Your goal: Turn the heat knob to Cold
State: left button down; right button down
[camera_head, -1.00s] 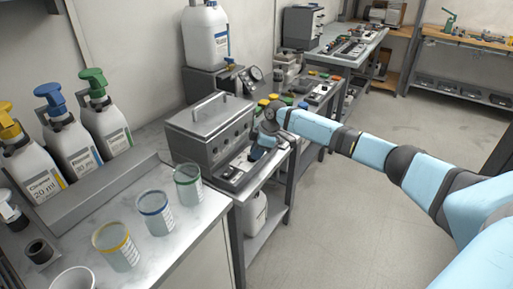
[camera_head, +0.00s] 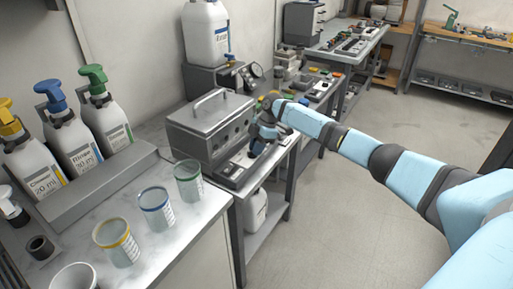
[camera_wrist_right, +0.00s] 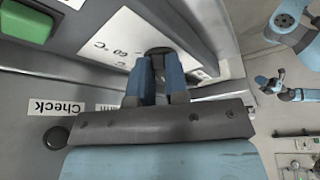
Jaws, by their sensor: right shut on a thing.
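A dark round knob (camera_wrist_right: 158,51) sits on a white label plate with a "60 °C" mark, seen upside down in the right wrist view. My right gripper (camera_wrist_right: 160,68) is shut on this knob, its two blue fingers on either side of it. The fingers hide much of the knob, and I cannot read where it points. In the head view my right gripper (camera_head: 258,148) is at the controls in front of the grey metal box (camera_head: 210,127). Light blue arm parts with a small gripper (camera_wrist_right: 266,82), likely my left, show at the right wrist view's edge.
A green button (camera_wrist_right: 27,24) and a "Check" label (camera_wrist_right: 64,107) are near the knob. Several cups, such as the green-rimmed one (camera_head: 188,181), and pump bottles (camera_head: 108,122) stand on the near counter. The floor (camera_head: 330,225) to the right is clear.

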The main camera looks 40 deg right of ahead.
jog(key=c, duration=1.1)
grip_release()
jog(key=v, duration=1.3)
jog(key=shift+r+p, duration=0.35)
jog(key=shift+r, duration=0.1)
